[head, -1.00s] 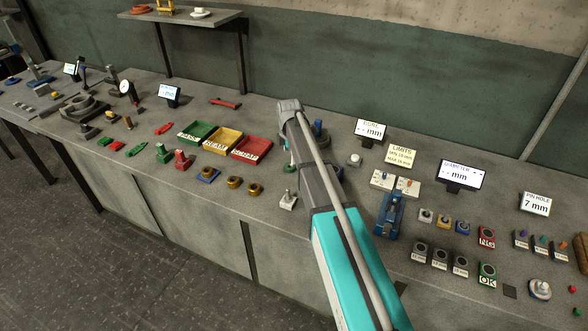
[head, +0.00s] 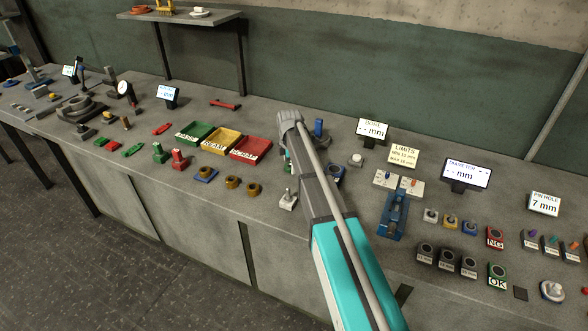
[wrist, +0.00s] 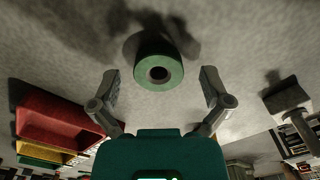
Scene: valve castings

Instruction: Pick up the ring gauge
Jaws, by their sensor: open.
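In the wrist view a green round piece (wrist: 158,68) with a dark centre hole sits on the grey bench; it looks like the ring gauge. My gripper (wrist: 160,82) is open, with one finger on each side of this piece and a visible gap to both. Nothing is held. In the head view my arm hides the fingers and most of the spot beneath; only a bit of green (head: 287,166) shows at the arm's left edge.
Red (head: 250,148), yellow and green trays lie left of my arm. A grey post-like part (head: 288,200) stands near it, and a blue fixture (head: 393,215) is to the right. Several dark labelled ring blocks (head: 447,258) sit further right.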

